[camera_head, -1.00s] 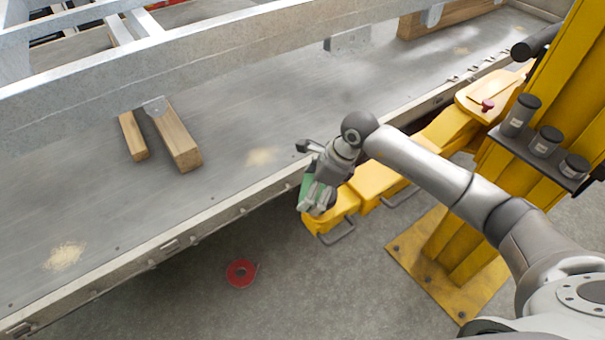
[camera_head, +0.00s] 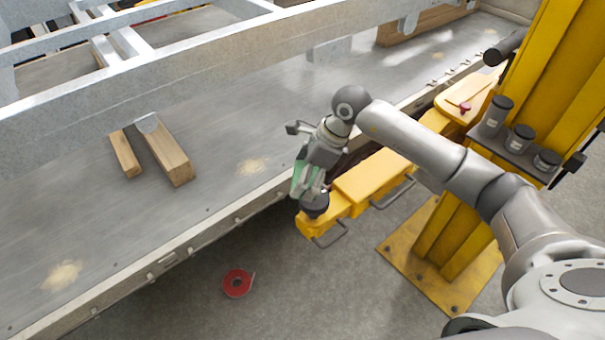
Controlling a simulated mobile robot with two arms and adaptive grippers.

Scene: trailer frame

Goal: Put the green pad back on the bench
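The green pad (camera_head: 299,181) is in my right gripper (camera_head: 308,190), partly hidden by the gripper's fingers. The gripper appears shut on it. It is near the front edge of the long grey metal bench surface (camera_head: 215,150), above or beside the end of a yellow lift arm. I cannot tell the exact height or whether the pad touches anything. My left gripper is not in view.
A dark round cap (camera_head: 314,204) sits at the end of the yellow lift arm (camera_head: 373,176). Wood blocks (camera_head: 168,156) and grey frame beams (camera_head: 170,72) stand on the bench. A yellow post (camera_head: 540,100) carries dark canisters (camera_head: 521,138). The bench's front left is mostly clear.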

